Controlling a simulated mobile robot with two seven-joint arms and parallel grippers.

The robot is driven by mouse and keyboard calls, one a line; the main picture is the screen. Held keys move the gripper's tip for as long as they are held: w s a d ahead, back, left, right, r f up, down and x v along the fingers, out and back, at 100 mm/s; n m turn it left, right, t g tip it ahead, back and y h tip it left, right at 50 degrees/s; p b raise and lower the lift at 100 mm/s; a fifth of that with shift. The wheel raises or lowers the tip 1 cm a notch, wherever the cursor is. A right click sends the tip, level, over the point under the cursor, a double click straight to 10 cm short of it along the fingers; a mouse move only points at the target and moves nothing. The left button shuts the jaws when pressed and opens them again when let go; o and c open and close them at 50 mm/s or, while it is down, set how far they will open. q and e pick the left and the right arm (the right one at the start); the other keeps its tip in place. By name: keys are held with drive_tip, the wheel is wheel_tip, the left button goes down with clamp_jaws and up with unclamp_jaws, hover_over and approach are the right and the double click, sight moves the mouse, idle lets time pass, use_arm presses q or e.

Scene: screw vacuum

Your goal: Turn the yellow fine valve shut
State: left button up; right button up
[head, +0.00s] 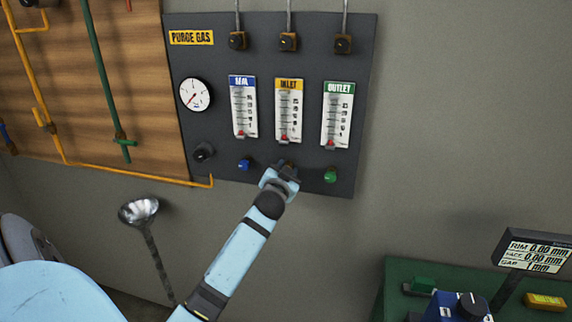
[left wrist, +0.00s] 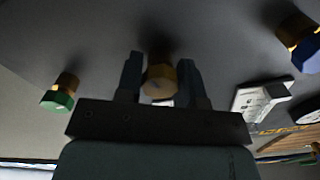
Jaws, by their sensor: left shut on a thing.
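The dark purge gas panel (head: 360,100) hangs on the wall with a row of small valve knobs along its lower edge. The yellow fine valve is the middle knob, below the inlet flowmeter (head: 289,111); in the head view it is mostly hidden by my left gripper (head: 284,172). In the left wrist view, the yellow valve (left wrist: 160,84) sits between my two fingers, which are shut on it from both sides. The red floats of the flowmeters sit near the bottom of their scales. My right gripper is not in view.
A blue knob (head: 245,164) and a green knob (head: 330,176) flank the yellow valve. A black knob (head: 203,152) sits under the gauge (head: 195,95). A metal funnel (head: 138,210) stands lower left. A green bench (head: 395,288) with a readout display (head: 535,250) is lower right.

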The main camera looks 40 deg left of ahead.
use_arm(q)
drive_tip(key=m+p, duration=0.3)
drive_tip(key=m, duration=0.2)
drive_tip(key=shift+r+m, duration=0.15)
drive_tip(key=shift+m, duration=0.15)
drive_tip(key=m+p, duration=0.2)
drive_tip(key=m, duration=0.1)
drive_tip(key=shift+m, duration=0.3)
drive_tip(key=m+p, duration=0.2)
drive_tip(key=m, duration=0.1)
drive_tip(key=shift+m, duration=0.3)
drive_tip(key=m+p, duration=0.2)
drive_tip(key=m, duration=0.2)
drive_tip(key=m+p, duration=0.2)
drive_tip(key=m, duration=0.1)
drive_tip(key=shift+m, duration=0.7)
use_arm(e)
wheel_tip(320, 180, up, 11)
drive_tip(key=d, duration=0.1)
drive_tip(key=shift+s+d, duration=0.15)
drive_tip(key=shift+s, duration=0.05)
use_arm(q)
drive_tip(key=shift+p, duration=0.3)
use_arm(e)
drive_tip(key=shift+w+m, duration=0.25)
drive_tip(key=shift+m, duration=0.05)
